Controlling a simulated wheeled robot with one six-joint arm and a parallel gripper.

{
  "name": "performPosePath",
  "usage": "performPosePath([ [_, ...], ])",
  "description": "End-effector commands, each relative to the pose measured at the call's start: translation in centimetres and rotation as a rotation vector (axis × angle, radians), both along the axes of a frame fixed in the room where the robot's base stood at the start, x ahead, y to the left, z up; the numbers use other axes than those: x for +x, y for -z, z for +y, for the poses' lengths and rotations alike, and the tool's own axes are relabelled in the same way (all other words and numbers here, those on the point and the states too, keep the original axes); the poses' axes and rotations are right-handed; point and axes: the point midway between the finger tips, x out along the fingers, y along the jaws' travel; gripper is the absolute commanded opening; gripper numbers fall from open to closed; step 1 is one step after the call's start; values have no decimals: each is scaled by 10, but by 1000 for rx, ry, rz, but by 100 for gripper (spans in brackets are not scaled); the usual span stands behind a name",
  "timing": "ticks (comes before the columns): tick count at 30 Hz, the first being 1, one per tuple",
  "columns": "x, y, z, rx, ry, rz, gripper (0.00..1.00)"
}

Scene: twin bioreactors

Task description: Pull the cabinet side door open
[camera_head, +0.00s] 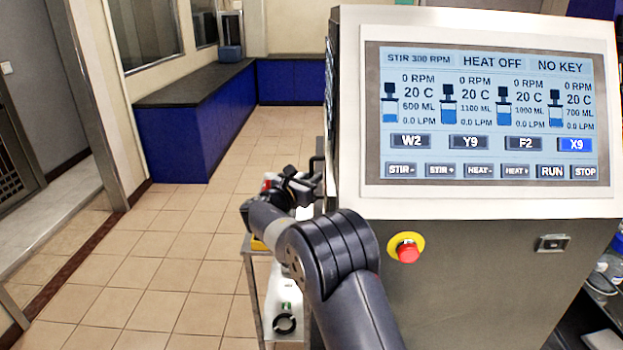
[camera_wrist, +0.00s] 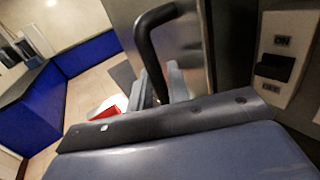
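The cabinet (camera_head: 470,270) stands at the right in the head view, its left side seen nearly edge-on. My gripper (camera_head: 292,187) is beside that left side, small and partly hidden by my own arm. In the wrist view a black bent handle (camera_wrist: 147,42) stands out from the grey metal side door (camera_wrist: 192,62). The two pale fingertips of my gripper (camera_wrist: 159,82) are on either side of the handle's lower part. A gap shows between the handle and the right finger, so the gripper looks open around it. The door looks shut against the cabinet.
A switch panel (camera_wrist: 273,68) with a black rocker is right of the door. A low metal cart (camera_head: 256,290) with equipment stands under my gripper. A red stop button (camera_head: 407,250) is on the cabinet's front. Tiled floor (camera_head: 180,265) to the left is clear, up to blue counters (camera_head: 200,120).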

Motion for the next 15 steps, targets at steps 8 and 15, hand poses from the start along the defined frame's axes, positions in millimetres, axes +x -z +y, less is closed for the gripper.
performPosePath([
  [8, -11, 2, 9, 0, -3, 0, 17],
  [15, -50, 3, 37, 1, -4, -1, 17],
])
